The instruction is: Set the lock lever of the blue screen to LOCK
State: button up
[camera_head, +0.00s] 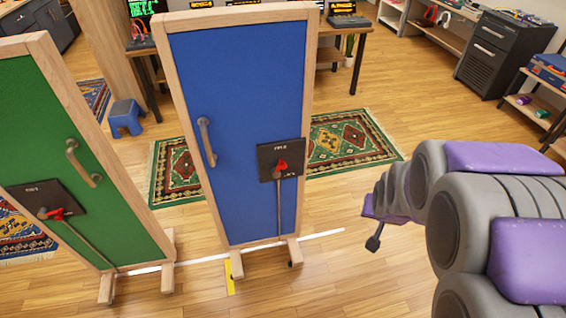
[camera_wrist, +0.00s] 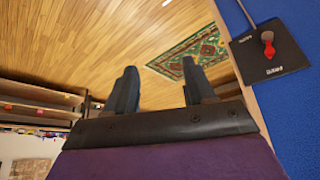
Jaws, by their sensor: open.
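The blue screen (camera_head: 240,90) stands upright in a wooden frame, with a grey pull handle (camera_head: 206,140) on its left part. A black lock plate (camera_head: 265,162) sits at its right side and carries a lever with a red knob (camera_head: 281,167). The plate lettering is too small to read surely. In the wrist view the screen (camera_wrist: 300,120), plate (camera_wrist: 285,60) and red lever (camera_wrist: 268,46) show at the upper right, with the lettering inverted. My gripper (camera_wrist: 157,72) is open and empty, apart from the lever. In the head view my gripper (camera_head: 374,240) is right of the screen.
A green screen (camera_head: 95,100) with its own red lever (camera_head: 54,213) stands at the left. A patterned rug (camera_head: 350,140) lies behind the blue screen. A blue stool (camera_head: 126,115), desks and a black cabinet (camera_head: 500,50) are farther back. Wooden floor is clear in front.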

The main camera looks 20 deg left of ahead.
jog(key=w+a+f+t+y, duration=0.1)
jog(key=w+a+f+t, duration=0.4)
jog(key=w, duration=0.6)
jog(key=n+t+y, duration=0.3)
jog(key=t+y, duration=0.2)
jog(key=y, duration=0.3)
send_near(283, 162)
jog(key=b+x, duration=0.1)
jog(key=x, duration=0.2)
jog(key=b+x, duration=0.2)
jog(key=x, duration=0.2)
jog(key=f+b+x, duration=0.1)
jog(key=x, duration=0.3)
jog(key=shift+s+f, duration=0.1)
jog(key=shift+f, duration=0.05)
jog(key=shift+c, duration=0.5)
grip_shut()
